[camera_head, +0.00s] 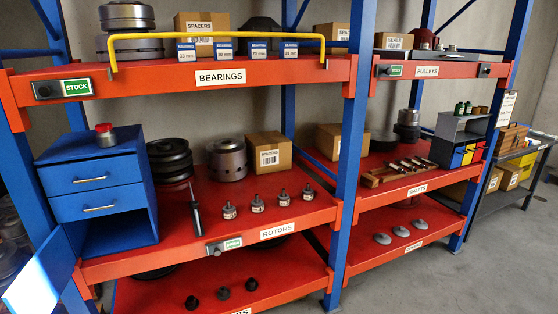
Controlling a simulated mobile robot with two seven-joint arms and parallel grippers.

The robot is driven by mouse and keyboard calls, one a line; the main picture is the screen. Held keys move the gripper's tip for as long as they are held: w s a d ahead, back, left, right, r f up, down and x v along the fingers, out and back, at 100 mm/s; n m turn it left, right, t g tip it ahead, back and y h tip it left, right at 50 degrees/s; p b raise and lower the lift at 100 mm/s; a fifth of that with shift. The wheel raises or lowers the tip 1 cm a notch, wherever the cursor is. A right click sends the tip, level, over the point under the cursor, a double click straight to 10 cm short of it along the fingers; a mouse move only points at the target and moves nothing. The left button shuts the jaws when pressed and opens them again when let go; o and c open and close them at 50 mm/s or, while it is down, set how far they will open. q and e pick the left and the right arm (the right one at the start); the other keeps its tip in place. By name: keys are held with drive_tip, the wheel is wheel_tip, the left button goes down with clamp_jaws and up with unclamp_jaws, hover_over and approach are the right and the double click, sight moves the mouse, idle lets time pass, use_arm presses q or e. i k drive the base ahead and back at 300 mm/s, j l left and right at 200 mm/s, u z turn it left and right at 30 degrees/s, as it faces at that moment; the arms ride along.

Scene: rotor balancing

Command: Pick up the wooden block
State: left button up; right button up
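Two wooden things show, and I cannot tell which one is the wooden block. One is a long, low brown wooden holder (373,181) with several metal shafts on it, on the middle red shelf of the right bay. The other is a brown wooden box-like piece (512,137) on the dark side table at the far right; it is small in view and its details are unclear. Neither of my grippers shows in the head view.
A blue drawer cabinet (97,188) stands at the left, with a red-topped can (105,135) on it. A blue upright (352,150) divides the bays. Cardboard boxes (269,153) and metal rotors (228,160) stand on the shelves. The floor (450,285) at the lower right is clear.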

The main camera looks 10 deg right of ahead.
sight(366, 179)
drive_tip(key=i+l, duration=0.1)
drive_tip(key=l, duration=0.25)
drive_tip(key=i+l+u, duration=0.1)
drive_tip(key=l, duration=0.25)
drive_tip(key=i+l, duration=0.1)
drive_tip(key=l, duration=0.25)
drive_tip(key=i+l, duration=0.2)
drive_tip(key=i+l+u, duration=0.1)
drive_tip(key=l, duration=0.35)
drive_tip(key=i+l, duration=0.25)
drive_tip(key=i+l+u, duration=0.1)
drive_tip(key=l, duration=0.3)
drive_tip(key=i+l+u, duration=0.1)
drive_tip(key=l, duration=0.25)
drive_tip(key=i+l, duration=0.25)
drive_tip(key=l+u, duration=0.05)
drive_tip(key=l, duration=0.05)
